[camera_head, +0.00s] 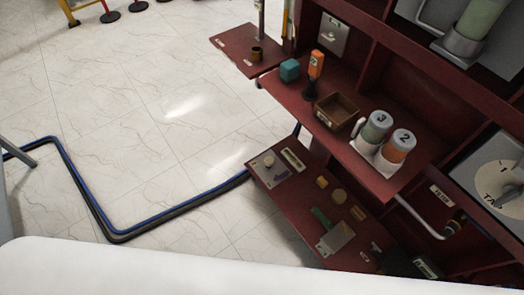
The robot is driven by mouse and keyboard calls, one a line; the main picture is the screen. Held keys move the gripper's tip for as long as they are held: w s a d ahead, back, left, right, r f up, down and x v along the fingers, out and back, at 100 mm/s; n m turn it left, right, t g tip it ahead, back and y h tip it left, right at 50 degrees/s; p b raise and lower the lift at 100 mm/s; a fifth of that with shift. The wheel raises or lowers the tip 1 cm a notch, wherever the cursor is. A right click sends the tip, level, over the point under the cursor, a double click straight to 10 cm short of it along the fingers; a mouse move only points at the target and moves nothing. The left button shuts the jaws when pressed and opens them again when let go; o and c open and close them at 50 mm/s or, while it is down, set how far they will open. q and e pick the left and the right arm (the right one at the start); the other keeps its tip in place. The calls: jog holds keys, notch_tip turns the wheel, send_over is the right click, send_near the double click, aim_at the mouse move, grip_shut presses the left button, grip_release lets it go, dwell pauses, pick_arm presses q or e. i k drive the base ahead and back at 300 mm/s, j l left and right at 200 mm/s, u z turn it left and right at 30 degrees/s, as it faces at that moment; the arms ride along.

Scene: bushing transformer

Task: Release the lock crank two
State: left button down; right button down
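A dark red cabinet with shelves (285,92) stands on the right of the head view. On its middle shelf, a grey-topped green cylinder marked 3 (376,128) and a grey-topped orange cylinder marked 2 (398,147) stand upright side by side on a white base. A white bent handle shows just left of the cylinder marked 3. Lower right, a pale bent bar (417,217) ends near a dark grip with a brass-coloured band (455,221). I cannot tell which part is lock crank two. Neither of my grippers is in view.
The middle shelf also holds a teal block (290,70), an orange-handled tool (316,64) and a brown open box (336,111). A round dial (503,187) is at the right edge. A blue-black hose (85,198) crosses the pale tiled floor, otherwise largely clear.

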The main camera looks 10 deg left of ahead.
aim_at(277, 178)
jog(key=i+j+z, duration=0.1)
jog(key=j, duration=0.25)
jog(key=i+j+z, duration=0.1)
jog(key=i+j, duration=0.2)
jog(key=i+j+z, duration=0.1)
jog(key=j, duration=0.35)
jog(key=i+j+z, duration=0.1)
jog(key=i+j, duration=0.15)
jog(key=j, duration=0.15)
